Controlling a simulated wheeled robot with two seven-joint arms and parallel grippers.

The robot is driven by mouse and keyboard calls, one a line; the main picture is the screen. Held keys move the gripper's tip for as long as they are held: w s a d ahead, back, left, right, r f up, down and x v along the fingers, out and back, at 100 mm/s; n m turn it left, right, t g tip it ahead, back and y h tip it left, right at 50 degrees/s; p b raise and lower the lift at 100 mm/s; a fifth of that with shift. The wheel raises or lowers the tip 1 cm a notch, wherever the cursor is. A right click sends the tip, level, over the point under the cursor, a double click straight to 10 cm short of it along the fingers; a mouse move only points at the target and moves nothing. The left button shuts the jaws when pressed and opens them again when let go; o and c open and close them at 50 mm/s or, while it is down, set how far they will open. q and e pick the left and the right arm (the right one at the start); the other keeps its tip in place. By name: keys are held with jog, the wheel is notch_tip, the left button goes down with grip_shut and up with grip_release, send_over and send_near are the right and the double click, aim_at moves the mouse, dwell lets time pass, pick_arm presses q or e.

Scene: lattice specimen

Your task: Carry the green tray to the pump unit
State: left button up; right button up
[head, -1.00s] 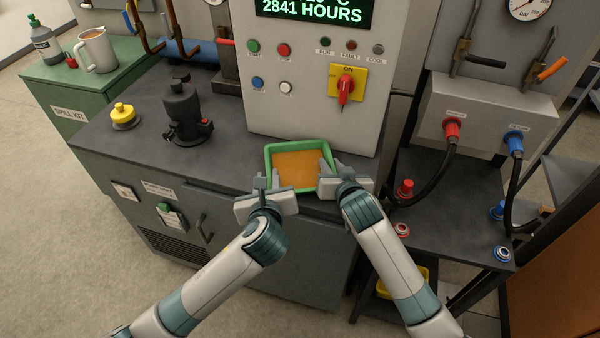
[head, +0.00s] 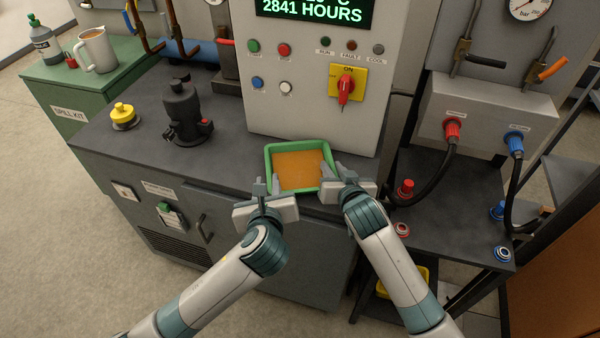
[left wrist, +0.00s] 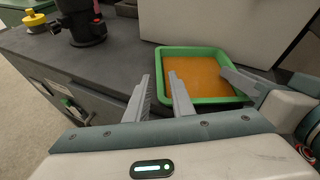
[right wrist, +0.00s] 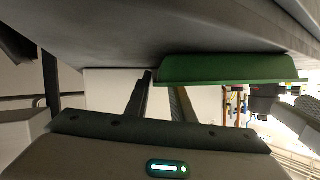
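The green tray (head: 297,146), holding a flat orange-brown content, rests on the dark grey bench top near its front edge, below the cabinet (head: 300,100) with the "2841 HOURS" display. No readable label names the pump unit. My left gripper (head: 267,187) is at the tray's left wall, its fingers apart; the left wrist view shows the gap (left wrist: 159,78) at that wall's near end. My right gripper (head: 334,172) is at the right wall, fingers apart; in the right wrist view the gap (right wrist: 160,80) is by the green wall (right wrist: 230,68). Contact is unclear.
A black device (head: 184,112) and a yellow knob (head: 123,115) stand on the bench to the left. A lower stand (head: 460,205) with red and blue couplings and hoses is at the right. Bench room is clear left of the tray.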

jog(key=v, duration=1)
dwell(0.4)
